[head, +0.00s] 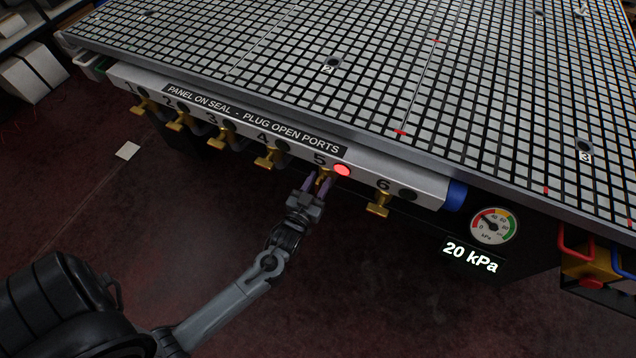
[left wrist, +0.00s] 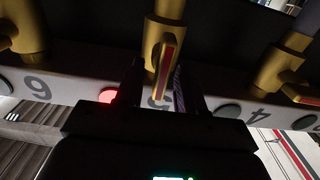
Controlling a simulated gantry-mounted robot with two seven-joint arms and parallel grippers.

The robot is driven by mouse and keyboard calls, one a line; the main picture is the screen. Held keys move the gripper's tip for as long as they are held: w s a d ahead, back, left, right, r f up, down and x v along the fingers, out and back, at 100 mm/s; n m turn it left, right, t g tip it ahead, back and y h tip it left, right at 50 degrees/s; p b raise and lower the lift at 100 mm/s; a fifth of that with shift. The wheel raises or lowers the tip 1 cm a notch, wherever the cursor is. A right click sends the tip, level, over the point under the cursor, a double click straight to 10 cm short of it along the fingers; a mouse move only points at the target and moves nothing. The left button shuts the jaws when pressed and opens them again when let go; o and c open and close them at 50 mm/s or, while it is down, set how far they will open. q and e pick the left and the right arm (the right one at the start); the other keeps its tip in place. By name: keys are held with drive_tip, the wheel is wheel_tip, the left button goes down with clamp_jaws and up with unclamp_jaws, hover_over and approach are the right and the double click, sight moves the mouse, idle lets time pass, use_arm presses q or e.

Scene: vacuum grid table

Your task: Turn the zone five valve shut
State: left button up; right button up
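The zone five valve (head: 325,174) is a brass valve under the front rail, beside the number 5 and a lit red lamp (head: 342,170). In the left wrist view its brass handle with a red stripe (left wrist: 166,72) points along my fingers. My left gripper (head: 317,186) reaches up to it from below, with one purple-padded finger on each side of the handle. In the left wrist view the fingers (left wrist: 160,88) stand apart around the handle, and a narrow gap seems to show. Contact is hard to judge. My right gripper is in neither view.
Neighbouring brass valves four (head: 270,156) and six (head: 379,204) hang close on either side. The grid table (head: 480,90) lies above the rail. A gauge (head: 493,226) and a display reading 20 kPa (head: 470,256) are at right. The floor below is open.

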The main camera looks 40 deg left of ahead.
use_arm(q)
clamp_jaws()
idle(0.3)
